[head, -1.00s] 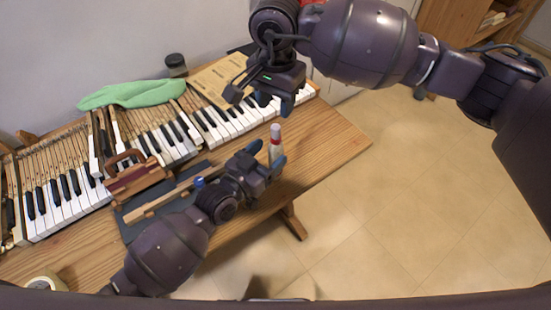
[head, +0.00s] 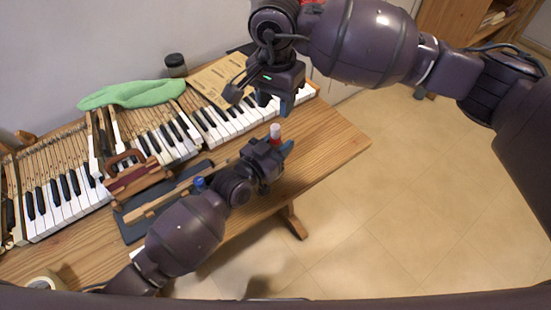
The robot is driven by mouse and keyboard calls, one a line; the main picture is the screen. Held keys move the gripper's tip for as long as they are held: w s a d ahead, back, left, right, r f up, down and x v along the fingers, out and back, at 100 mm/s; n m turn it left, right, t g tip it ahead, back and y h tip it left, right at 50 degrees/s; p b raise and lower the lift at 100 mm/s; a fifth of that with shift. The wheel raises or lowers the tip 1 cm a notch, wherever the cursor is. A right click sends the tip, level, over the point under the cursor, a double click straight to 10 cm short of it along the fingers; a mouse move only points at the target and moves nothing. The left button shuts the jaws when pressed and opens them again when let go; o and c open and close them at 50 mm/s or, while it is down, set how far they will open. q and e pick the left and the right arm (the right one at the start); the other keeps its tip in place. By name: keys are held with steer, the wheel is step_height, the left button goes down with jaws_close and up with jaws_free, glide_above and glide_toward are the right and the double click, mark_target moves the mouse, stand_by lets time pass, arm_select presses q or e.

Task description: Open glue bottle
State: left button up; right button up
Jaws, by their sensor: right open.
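The glue bottle (head: 275,129) stands upright on the wooden table in the head view. Its pale cap and a bit of red below show; the rest is hidden behind my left gripper. My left gripper (head: 280,148) is right at the bottle, low over the table. The arm hides most of its fingers, so I cannot tell whether they touch or grip the bottle. My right gripper (head: 268,101) is open and empty. It hangs above and slightly left of the cap in the picture, in front of the piano keys.
Piano keys (head: 65,193) run along the back of the table (head: 330,145). A green cloth (head: 135,93), a dark jar (head: 175,64) and a cardboard sheet (head: 215,78) lie behind. A wooden clamp-like tool (head: 135,177) and dark mat (head: 135,232) lie left. The table's right end is clear.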

arm_select(q)
jaws_close()
